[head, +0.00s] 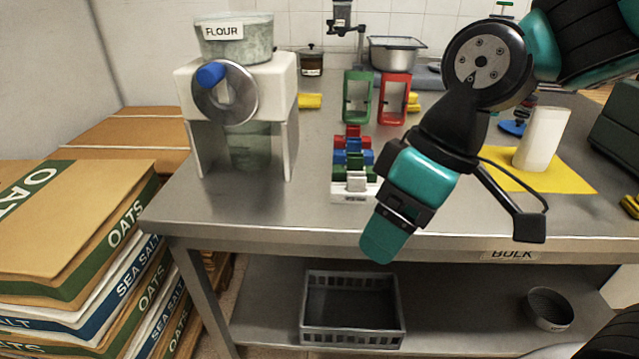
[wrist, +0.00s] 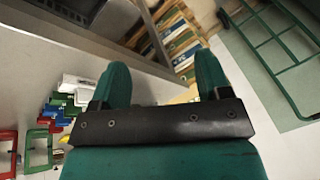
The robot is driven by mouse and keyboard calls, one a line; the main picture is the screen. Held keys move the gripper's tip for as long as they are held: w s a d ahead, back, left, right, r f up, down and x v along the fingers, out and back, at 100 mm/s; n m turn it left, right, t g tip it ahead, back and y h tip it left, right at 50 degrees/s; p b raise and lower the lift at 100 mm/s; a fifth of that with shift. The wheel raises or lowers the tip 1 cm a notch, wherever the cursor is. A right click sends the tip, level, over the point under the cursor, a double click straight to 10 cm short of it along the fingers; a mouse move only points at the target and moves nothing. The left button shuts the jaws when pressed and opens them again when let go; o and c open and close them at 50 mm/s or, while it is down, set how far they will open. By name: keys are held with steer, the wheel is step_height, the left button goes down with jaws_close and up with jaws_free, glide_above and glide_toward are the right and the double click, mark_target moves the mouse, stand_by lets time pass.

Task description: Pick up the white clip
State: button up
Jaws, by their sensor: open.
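The white clip (head: 356,181) sits at the front end of a row of coloured clips on a white labelled holder (head: 345,196) near the table's front edge. Green, blue and red clips stand behind it. My gripper (head: 380,243) is to the right of and nearer than the clip, pointing down past the table edge; one finger hides the other in the head view. In the wrist view my gripper (wrist: 162,70) is open with nothing between its fingers. The clip row (wrist: 60,107) shows left of the fingers there, with the white clip (wrist: 83,97) partly beside the left finger.
A flour dispenser (head: 235,90) stands on the left of the steel table (head: 300,215). Green (head: 357,98) and red (head: 394,98) frames stand behind the clips. A white cylinder (head: 541,140) stands on a yellow mat (head: 575,180) at right. A grey crate (head: 352,335) is on the lower shelf.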

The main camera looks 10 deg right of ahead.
steer(key=w+d+r+n+p, duration=0.25)
steer(key=w+r+p, duration=0.35)
steer(key=w, duration=0.4)
steer(key=r+n+t+p, duration=0.1)
steer(key=r+n+p, duration=0.1)
steer(key=n+p, duration=0.15)
glide_above(362, 175)
steer(key=s+d, duration=0.2)
steer(key=d, duration=0.3)
steer(key=x, duration=0.8)
steer(key=w+x, duration=0.1)
steer(key=x, duration=0.3)
steer(key=shift+d+f+p, duration=0.25)
steer(key=shift+d+p, duration=0.05)
steer(key=shift+d, duration=0.05)
steer(key=shift+s+x, duration=0.15)
steer(key=shift+x, duration=1.35)
steer(key=shift+s+x, duration=0.15)
steer(key=shift+x, duration=1.35)
steer(key=shift+a, duration=0.1)
steer(key=c, duration=1)
